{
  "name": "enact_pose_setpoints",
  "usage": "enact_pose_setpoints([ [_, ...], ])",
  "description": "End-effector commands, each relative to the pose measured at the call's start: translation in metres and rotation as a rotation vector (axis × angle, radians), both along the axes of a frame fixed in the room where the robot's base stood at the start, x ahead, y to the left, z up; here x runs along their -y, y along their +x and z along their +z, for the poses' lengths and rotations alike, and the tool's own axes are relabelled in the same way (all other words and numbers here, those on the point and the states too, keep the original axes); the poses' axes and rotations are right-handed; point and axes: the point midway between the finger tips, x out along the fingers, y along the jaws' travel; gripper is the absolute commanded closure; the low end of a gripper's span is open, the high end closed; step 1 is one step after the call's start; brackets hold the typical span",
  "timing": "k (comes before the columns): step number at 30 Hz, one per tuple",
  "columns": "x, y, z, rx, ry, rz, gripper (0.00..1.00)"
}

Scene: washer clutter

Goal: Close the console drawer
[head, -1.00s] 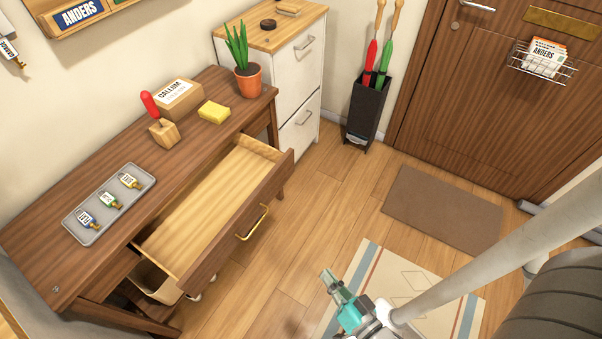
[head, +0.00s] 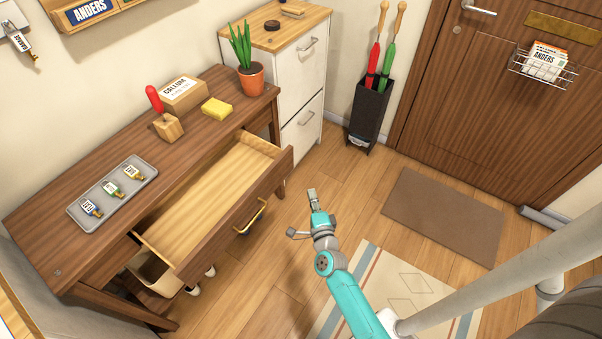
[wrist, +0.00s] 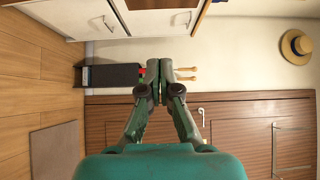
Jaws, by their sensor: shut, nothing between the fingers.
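The console (head: 80,215) is a dark wood table along the left wall. Its drawer (head: 215,190) is pulled well out, with a pale, empty inside and a dark front panel. A brass handle (head: 252,217) sits on that front. My gripper (head: 312,192) is over the floor to the right of the drawer front, apart from it. In the wrist view my gripper (wrist: 160,68) has its fingers together and empty, facing the door side. The drawer does not show in the wrist view.
On the console are a key tray (head: 112,193), a red-handled tool in a wooden block (head: 168,127), a box (head: 183,95), a yellow sponge (head: 216,108) and a potted plant (head: 250,78). A white cabinet (head: 300,90) and umbrella stand (head: 369,115) stand behind. Floor before the drawer is clear.

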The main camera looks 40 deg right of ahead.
Motion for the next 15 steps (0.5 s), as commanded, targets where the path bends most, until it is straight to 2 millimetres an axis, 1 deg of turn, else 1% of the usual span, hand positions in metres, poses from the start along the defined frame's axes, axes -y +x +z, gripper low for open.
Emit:
enact_pose_setpoints([
  [5, 0.008, 0.014, 0.001, 0.004, 0.004, -0.002, 1.0],
  [15, 0.034, 0.066, 0.001, 0.002, 0.0, -0.002, 1.0],
])
